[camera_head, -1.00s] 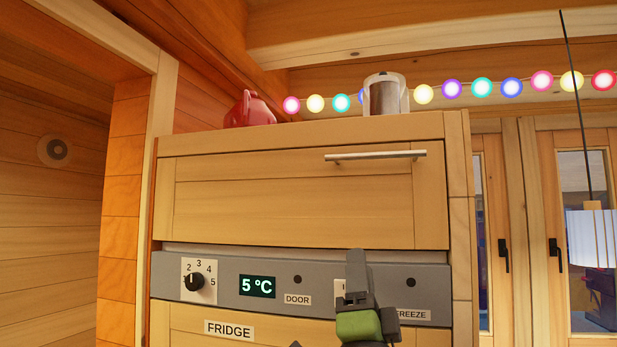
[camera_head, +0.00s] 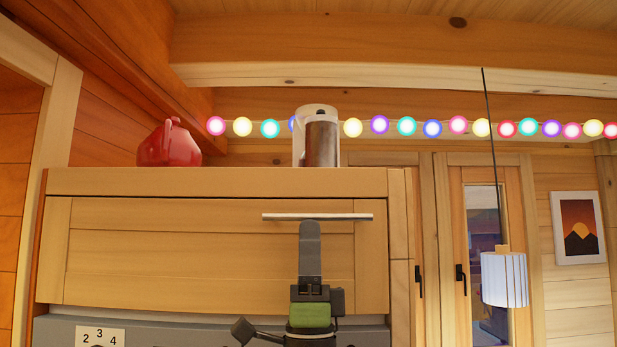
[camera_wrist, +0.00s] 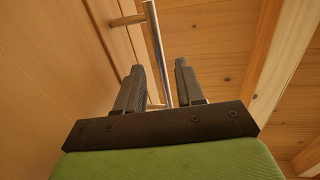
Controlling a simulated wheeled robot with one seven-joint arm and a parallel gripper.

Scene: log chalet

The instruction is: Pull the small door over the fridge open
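The small door (camera_head: 200,250) over the fridge is a light wooden panel, and it looks shut. Its metal bar handle (camera_head: 317,217) runs across near the top right. My gripper (camera_head: 310,225) is in front of the door, with its fingertips just below or at the handle. In the wrist view my gripper (camera_wrist: 157,67) is open, with two dark fingers apart. The handle (camera_wrist: 158,55) shows there beyond and between the fingertips, on its posts off the door (camera_wrist: 50,80). I cannot tell whether the fingers touch it.
The grey fridge control panel (camera_head: 60,328) is below the door. A lamp (camera_head: 504,278) hangs at the right. A string of lights (camera_head: 407,126) runs behind.

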